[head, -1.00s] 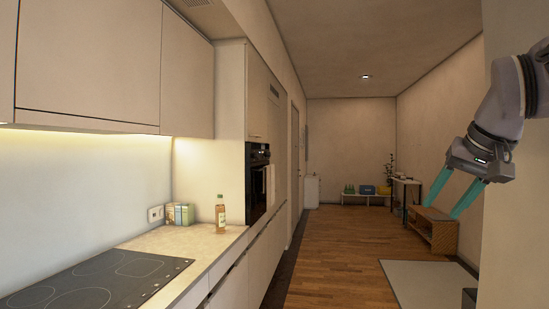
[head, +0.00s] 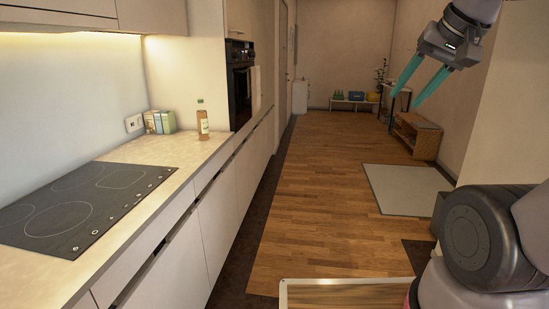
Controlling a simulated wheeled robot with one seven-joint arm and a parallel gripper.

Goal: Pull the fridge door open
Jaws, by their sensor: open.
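My gripper (head: 404,100) is at the upper right of the head view, with its two teal fingers spread apart and nothing between them. It hangs in free air over the floor, well apart from the cabinet row on the left. I cannot tell which panel is the fridge door. A tall handleless unit (head: 262,50) with flat pale fronts stands around and beyond the black oven (head: 240,85). No open door shows in it.
A counter (head: 180,150) with a black hob (head: 85,205), a bottle (head: 202,120) and several small boxes (head: 160,122) runs along the left. The wooden floor (head: 320,185) is mostly clear. A pale mat (head: 408,190) and a wooden bench (head: 415,138) lie to the right.

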